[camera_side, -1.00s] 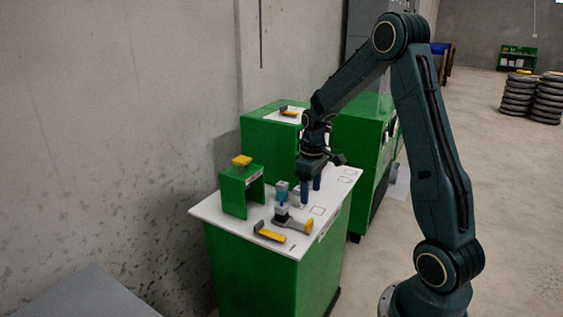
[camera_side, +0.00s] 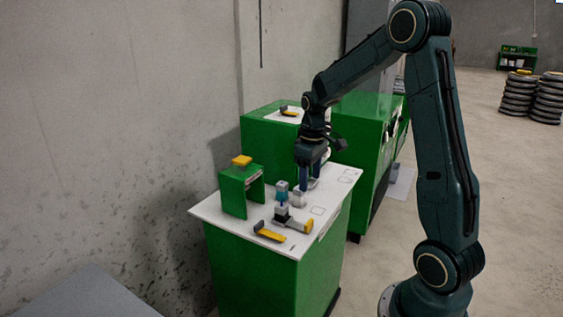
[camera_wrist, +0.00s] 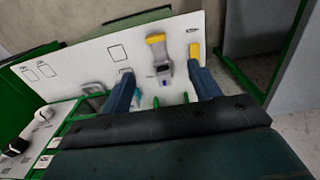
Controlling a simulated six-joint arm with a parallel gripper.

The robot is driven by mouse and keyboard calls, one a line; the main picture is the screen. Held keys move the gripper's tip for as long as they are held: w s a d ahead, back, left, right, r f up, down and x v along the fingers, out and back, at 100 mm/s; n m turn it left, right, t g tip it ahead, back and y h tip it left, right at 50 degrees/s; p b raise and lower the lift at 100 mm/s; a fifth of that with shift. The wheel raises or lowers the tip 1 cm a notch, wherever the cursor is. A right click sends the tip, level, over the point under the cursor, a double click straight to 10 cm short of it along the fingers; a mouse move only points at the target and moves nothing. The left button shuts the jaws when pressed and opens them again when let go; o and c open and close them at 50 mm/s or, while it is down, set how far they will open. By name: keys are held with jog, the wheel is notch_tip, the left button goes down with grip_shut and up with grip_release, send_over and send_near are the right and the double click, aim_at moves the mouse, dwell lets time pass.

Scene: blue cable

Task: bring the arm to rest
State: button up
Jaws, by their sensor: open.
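My gripper (camera_side: 310,183) is open, pointing down above the white tabletop (camera_side: 335,180) of the green bench, with nothing visible between its fingers. In the side view it is behind and right of a small upright stack with a teal-blue part (camera_side: 282,191) on a grey fixture (camera_side: 290,219). A light grey block (camera_side: 299,198) is just below the fingers. In the wrist view my gripper (camera_wrist: 163,87) has its two blue fingers spread apart, and the grey-and-yellow fixture (camera_wrist: 160,55) lies beyond them. A teal piece (camera_wrist: 136,97) is partly hidden by a finger. I cannot make out a cable run.
A green stand with a yellow top (camera_side: 241,180) is at the left of the tabletop. A yellow-and-grey bracket (camera_side: 268,233) lies at the front edge. More green cabinets (camera_side: 270,140) stand behind, close to the concrete wall. Open floor lies to the right, with stacked tyres (camera_side: 530,95) far back.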

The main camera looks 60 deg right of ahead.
jog(key=s+a+r+t, duration=0.2)
jog(key=s+a+r, duration=0.3)
jog(key=a+r, duration=0.6)
jog(key=s+a+r+t, duration=0.1)
jog(key=s+a+t, duration=0.2)
jog(key=s+a, duration=0.6)
jog(key=shift+s+a, duration=0.4)
jog(key=shift+s, duration=1.1)
